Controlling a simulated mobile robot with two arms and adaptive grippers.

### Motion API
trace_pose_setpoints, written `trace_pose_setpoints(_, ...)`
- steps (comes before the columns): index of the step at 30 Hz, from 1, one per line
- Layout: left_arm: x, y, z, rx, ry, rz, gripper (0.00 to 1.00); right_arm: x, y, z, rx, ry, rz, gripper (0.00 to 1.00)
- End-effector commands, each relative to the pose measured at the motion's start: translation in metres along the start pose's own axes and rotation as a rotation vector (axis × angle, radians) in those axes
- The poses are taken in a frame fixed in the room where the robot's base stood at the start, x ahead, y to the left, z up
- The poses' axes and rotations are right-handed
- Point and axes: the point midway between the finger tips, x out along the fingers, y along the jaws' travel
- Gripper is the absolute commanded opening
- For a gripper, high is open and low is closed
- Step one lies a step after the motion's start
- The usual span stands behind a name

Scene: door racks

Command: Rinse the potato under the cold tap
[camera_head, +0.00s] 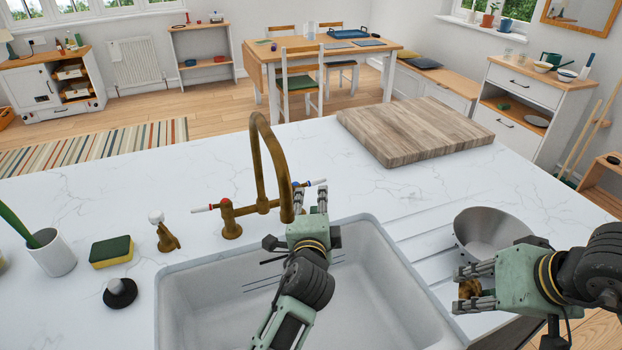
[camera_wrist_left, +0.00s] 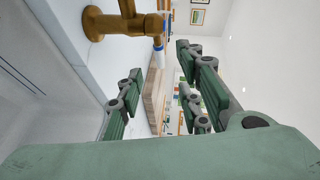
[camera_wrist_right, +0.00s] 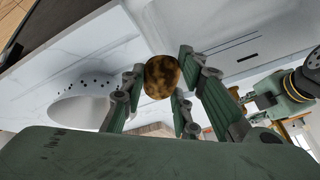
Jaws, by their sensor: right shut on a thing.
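The potato (camera_head: 469,288) is brown and mottled. My right gripper (camera_head: 470,286) is shut on it beside the sink's right end, in front of the metal colander; the potato also shows between the fingers in the right wrist view (camera_wrist_right: 161,77). The brass tap (camera_head: 259,170) arches over the back of the white sink (camera_head: 190,290). Its right lever (camera_head: 315,183) has a blue mark, which shows in the left wrist view (camera_wrist_left: 158,45). My left gripper (camera_head: 312,202) is open and empty beside this lever; I cannot tell whether they touch. No water stream is visible.
The colander (camera_head: 490,238) stands on the ridged drainer at right. A wooden board (camera_head: 413,130) lies behind. A sponge (camera_head: 111,252), a black stopper-like item (camera_head: 119,292), a brass fitting (camera_head: 165,233) and a white cup (camera_head: 52,253) stand left of the sink.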

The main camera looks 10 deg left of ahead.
Motion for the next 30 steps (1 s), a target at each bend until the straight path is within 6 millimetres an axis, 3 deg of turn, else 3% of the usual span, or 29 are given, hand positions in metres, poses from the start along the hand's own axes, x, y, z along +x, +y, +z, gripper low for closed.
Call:
trace_pose_setpoints(9,0.065,0.005,0.001,0.001,-0.001,-0.003,0.33,0.033,0.008,0.016,0.0,0.0,0.0,0.07)
trace_pose_setpoints(15,0.094,0.004,0.001,0.002,0.0,-0.001,0.33,0.047,0.012,0.022,0.0,0.0,0.0,0.07)
trace_pose_setpoints(21,0.106,0.001,0.001,0.001,-0.001,-0.001,0.33,0.051,0.013,0.024,0.0,0.001,-0.001,0.07)
trace_pose_setpoints(30,0.106,0.0,0.001,0.001,-0.001,0.0,0.31,0.05,0.013,0.024,0.0,0.0,-0.001,0.07)
